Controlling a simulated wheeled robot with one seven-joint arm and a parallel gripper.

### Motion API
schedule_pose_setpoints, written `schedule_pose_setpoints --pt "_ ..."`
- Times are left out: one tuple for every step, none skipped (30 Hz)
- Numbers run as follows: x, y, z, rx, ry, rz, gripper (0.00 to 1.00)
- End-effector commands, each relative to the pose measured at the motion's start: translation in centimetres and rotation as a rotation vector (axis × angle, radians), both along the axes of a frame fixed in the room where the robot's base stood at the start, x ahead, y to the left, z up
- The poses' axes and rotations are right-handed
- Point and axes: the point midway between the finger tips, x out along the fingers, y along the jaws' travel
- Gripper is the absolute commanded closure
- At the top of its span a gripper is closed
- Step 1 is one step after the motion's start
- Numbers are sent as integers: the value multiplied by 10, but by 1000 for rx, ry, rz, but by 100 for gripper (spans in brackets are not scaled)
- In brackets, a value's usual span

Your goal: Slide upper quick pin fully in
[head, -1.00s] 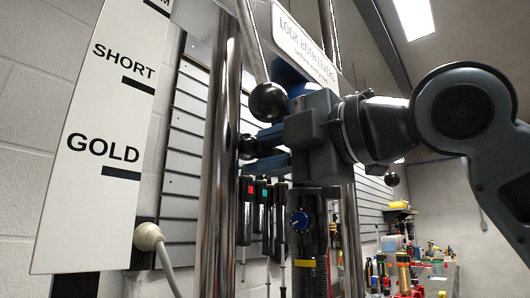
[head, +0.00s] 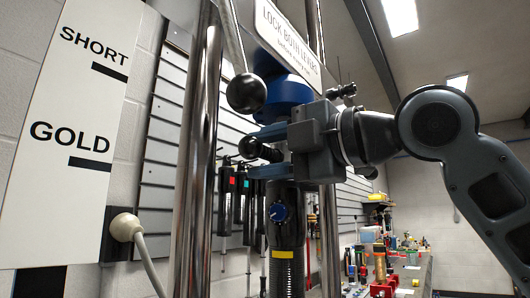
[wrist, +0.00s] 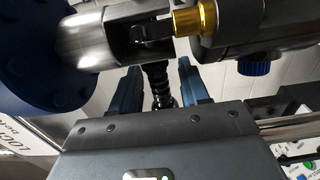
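The upper quick pin (head: 250,148) has a round black knob and shows at the upper end of the shock. My gripper (head: 262,152) has one blue finger above the pin and one below it in the head view. In the wrist view a dark ribbed shaft with a black end, apparently the pin (wrist: 158,80), lies between the two fingers, with narrow gaps beside it. My gripper is open around it. The shock (head: 285,240) stands upright below, with a blue dial and yellow band. The metal clevis (wrist: 105,38) hides where the pin enters.
A lever with a large black ball (head: 246,92) hangs just above left of my gripper. A blue round block (head: 283,95) is directly above. A chrome post (head: 195,150) stands left. A gold fitting (wrist: 193,18) sits close by in the wrist view. A cluttered bench (head: 410,270) lies behind right.

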Motion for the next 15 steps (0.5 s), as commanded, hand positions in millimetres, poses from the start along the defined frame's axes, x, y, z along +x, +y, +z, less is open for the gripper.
schedule_pose_setpoints --pt "0 0 0 0 0 1 55" --pt "0 0 0 0 0 1 55" --pt "0 0 0 0 0 1 55" --pt "0 0 0 -1 -1 1 55" --pt "-1 0 0 -1 -1 1 55" --pt "-1 0 0 0 -1 1 55" --pt "-1 -1 0 0 -1 1 55" --pt "-2 -2 0 0 -1 1 55" --pt "-4 -5 0 1 -2 0 55" --pt "-6 -8 0 1 -2 -1 55" --pt "-8 -11 0 1 -2 -2 55" --pt "-12 -15 -1 1 -2 -1 55" --pt "-15 -19 -1 0 -1 -1 55" --pt "-18 -23 -2 0 -3 -2 55" --pt "-22 -29 -1 2 -3 -2 55"
